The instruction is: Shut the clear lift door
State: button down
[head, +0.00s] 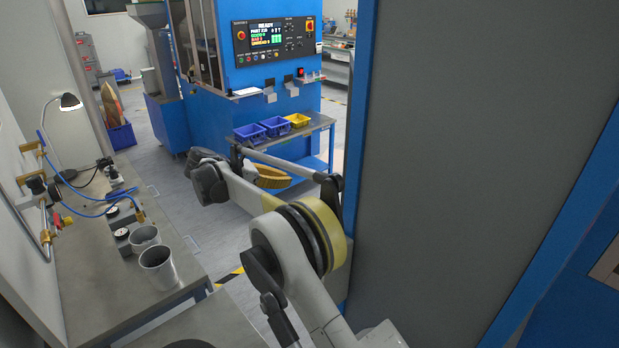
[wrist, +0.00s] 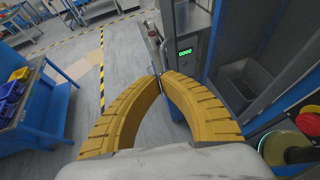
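My gripper (wrist: 160,76) has two curved yellow ribbed fingers whose tips meet in the wrist view, with nothing clearly held between them. In the head view, my gripper (head: 270,178) shows as a yellow shape behind my arm, in front of the blue machine's side shelf. I cannot make out a clear lift door for certain. In the wrist view, a grey machine opening (wrist: 240,78) lies right of the fingers, beside a green digital display (wrist: 185,52). Clear panels (head: 205,42) on the blue machine show at upper left in the head view; whether they are the door I cannot tell.
A large grey panel with blue frame (head: 470,150) stands close on the right. A bench (head: 85,250) with metal cups (head: 158,267) runs along the left. A shelf (head: 285,133) holds blue and yellow bins. Open floor (wrist: 120,60) shows left of the display in the wrist view.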

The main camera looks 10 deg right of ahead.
jog(key=b+x, duration=0.2)
jog(key=x, duration=1.1)
jog(key=shift+w+d+r, duration=0.2)
jog(key=shift+d+r, duration=0.05)
jog(key=shift+d, duration=0.15)
jog(key=shift+d, duration=0.1)
